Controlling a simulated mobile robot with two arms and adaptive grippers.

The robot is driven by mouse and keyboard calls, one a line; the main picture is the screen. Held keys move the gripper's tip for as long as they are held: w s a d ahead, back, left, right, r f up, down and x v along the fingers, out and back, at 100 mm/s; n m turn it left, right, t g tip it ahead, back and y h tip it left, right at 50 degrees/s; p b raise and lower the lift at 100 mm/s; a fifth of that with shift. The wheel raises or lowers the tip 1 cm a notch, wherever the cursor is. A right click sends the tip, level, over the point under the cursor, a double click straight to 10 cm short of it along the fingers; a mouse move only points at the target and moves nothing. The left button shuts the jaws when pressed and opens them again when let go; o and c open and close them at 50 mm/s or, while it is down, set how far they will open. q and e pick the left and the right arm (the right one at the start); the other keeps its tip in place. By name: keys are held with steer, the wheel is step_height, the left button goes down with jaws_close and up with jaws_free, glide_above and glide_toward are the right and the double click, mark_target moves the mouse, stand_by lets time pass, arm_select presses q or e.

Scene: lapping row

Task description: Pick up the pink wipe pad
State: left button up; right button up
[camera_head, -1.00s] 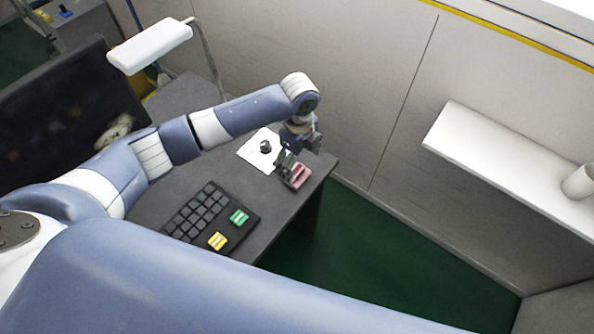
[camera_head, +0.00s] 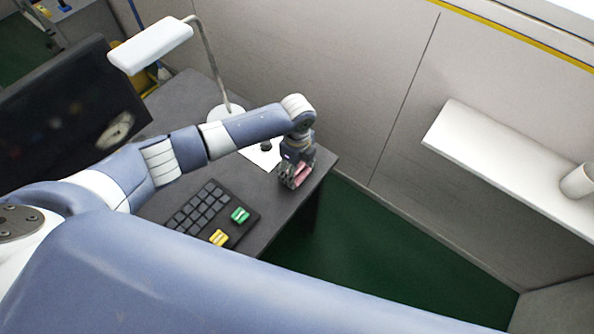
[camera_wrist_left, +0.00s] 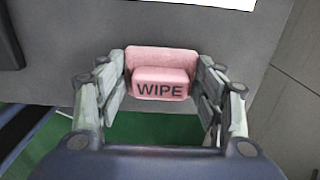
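The pink wipe pad (camera_wrist_left: 160,75), marked "WIPE", shows in the left wrist view near the table's edge, between the two fingers of my left gripper (camera_wrist_left: 161,72). The fingers are apart, one on each side of it, with their tips close to its ends. I cannot tell whether they touch it. In the head view my left gripper (camera_head: 294,180) reaches down over the pad (camera_head: 300,172) at the table's right corner and hides part of it. My right gripper is not in view.
The dark table (camera_head: 275,215) holds a black keypad (camera_head: 200,206) with a green block (camera_head: 240,215) and a yellow block (camera_head: 219,238). A white sheet (camera_head: 262,157) with a small dark object (camera_head: 266,146) lies behind the gripper. A lamp (camera_head: 150,45) and a wall shelf (camera_head: 510,160) stand around.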

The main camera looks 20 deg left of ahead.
arm_select(q)
steer(key=shift+r, duration=0.45)
step_height(320, 180, up, 3)
steer(key=shift+f+b, duration=0.15)
steer(key=shift+b, duration=0.35)
steer(key=s+d, duration=0.2)
steer(key=s, duration=0.5)
steer(key=s+d+r+b, duration=0.1)
steer(key=s+d, duration=0.1)
steer(key=s, duration=0.6)
steer(key=shift+s+r, duration=0.15)
steer(key=shift+s, duration=0.1)
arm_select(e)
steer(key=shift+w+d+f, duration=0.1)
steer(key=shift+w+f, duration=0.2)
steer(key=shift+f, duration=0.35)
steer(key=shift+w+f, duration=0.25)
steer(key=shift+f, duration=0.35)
